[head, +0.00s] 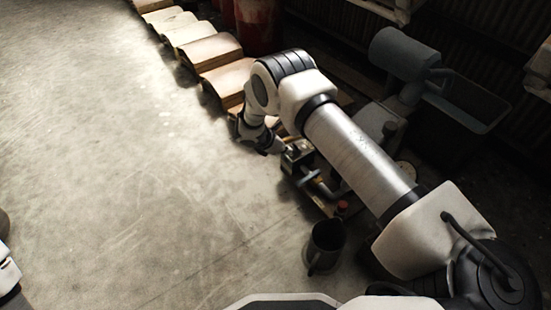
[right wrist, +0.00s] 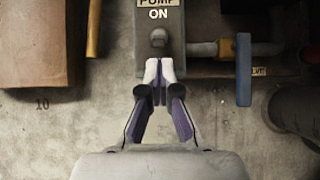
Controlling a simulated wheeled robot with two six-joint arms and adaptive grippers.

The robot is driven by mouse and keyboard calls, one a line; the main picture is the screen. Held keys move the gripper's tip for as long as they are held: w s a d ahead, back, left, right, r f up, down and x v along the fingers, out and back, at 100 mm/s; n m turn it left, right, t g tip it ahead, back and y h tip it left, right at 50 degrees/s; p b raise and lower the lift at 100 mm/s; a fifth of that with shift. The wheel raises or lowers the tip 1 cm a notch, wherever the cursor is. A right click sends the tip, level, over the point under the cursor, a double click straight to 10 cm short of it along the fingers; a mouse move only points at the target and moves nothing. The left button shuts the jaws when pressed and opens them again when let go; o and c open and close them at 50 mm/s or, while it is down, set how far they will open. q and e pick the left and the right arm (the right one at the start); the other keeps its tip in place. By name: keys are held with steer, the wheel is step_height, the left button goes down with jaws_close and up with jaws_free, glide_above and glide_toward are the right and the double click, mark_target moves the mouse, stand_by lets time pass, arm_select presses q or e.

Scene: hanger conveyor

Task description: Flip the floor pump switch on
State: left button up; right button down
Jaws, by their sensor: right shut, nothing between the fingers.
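The pump switch (right wrist: 158,38) is a small dark knob on a grey switch box (right wrist: 147,55), just below a label reading "PUMP ON" in the right wrist view. My right gripper (right wrist: 159,78) is shut and empty. Its fingertips overlap the lower edge of the box, a little below the switch in the picture; I cannot tell whether they touch. In the head view the right gripper (head: 273,147) is beside the small dark box (head: 297,153) on the floor. The switch itself is too small to make out there. The left gripper is out of view.
A pipe with a blue valve handle (right wrist: 243,70) is right of the switch box. A metal jug (head: 325,247) stands on the floor nearer me. Curved brown-topped blocks (head: 211,52) line the floor beyond. Open concrete floor (head: 120,170) lies to the left.

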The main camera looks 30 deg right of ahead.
steer(key=shift+d+r, duration=0.15)
steer(key=shift+d, duration=0.25)
steer(key=shift+d+r+y+p, duration=0.15)
steer(key=shift+r+y+p, duration=0.1)
steer(key=shift+y+p, duration=0.25)
